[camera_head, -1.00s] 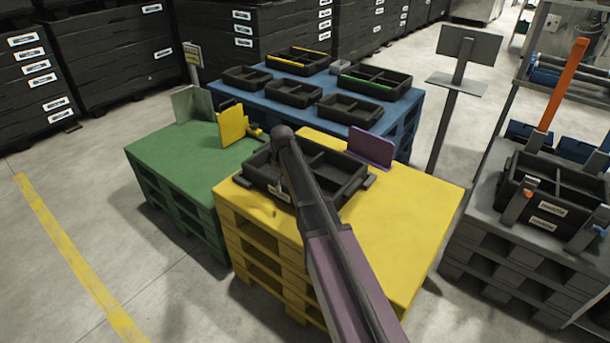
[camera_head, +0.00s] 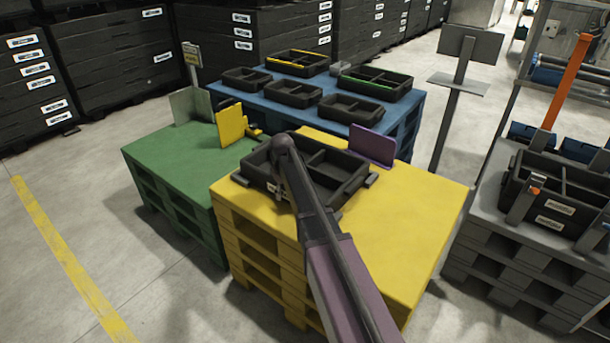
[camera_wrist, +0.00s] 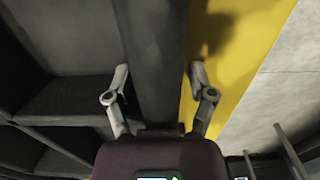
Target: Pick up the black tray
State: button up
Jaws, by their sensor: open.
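A black divided tray (camera_head: 340,172) sits on the yellow pallet stack (camera_head: 400,225). My arm reaches over its near left side in the head view, and my gripper is hidden there behind the arm. In the wrist view my gripper (camera_wrist: 160,72) is open. Its two fingers stand on either side of the tray's dark side wall (camera_wrist: 158,45), one towards the tray's inside and one over the yellow top. I see a gap between the right finger and the wall; contact on the left side I cannot tell.
A purple plate (camera_head: 372,147) and a yellow plate (camera_head: 230,124) stand upright near the tray. Several other black trays lie on the blue pallet (camera_head: 240,95) behind. A green pallet (camera_head: 165,160) adjoins at left. Another black bin (camera_head: 555,190) stands on a grey stack at right.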

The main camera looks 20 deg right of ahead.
dwell(0.5)
grip_shut()
jog(key=shift+r, duration=0.15)
notch_tip(320, 180, up, 3)
jog(key=p, duration=0.3)
jog(key=shift+r, duration=0.15)
jog(key=shift+s+r+p, duration=0.15)
jog(key=shift+r+p, duration=0.15)
jog(key=shift+p, duration=0.25)
jog(key=s, duration=1)
jog(key=s+r+p, duration=0.1)
jog(key=s, duration=0.4)
jog(key=shift+s+a, duration=0.35)
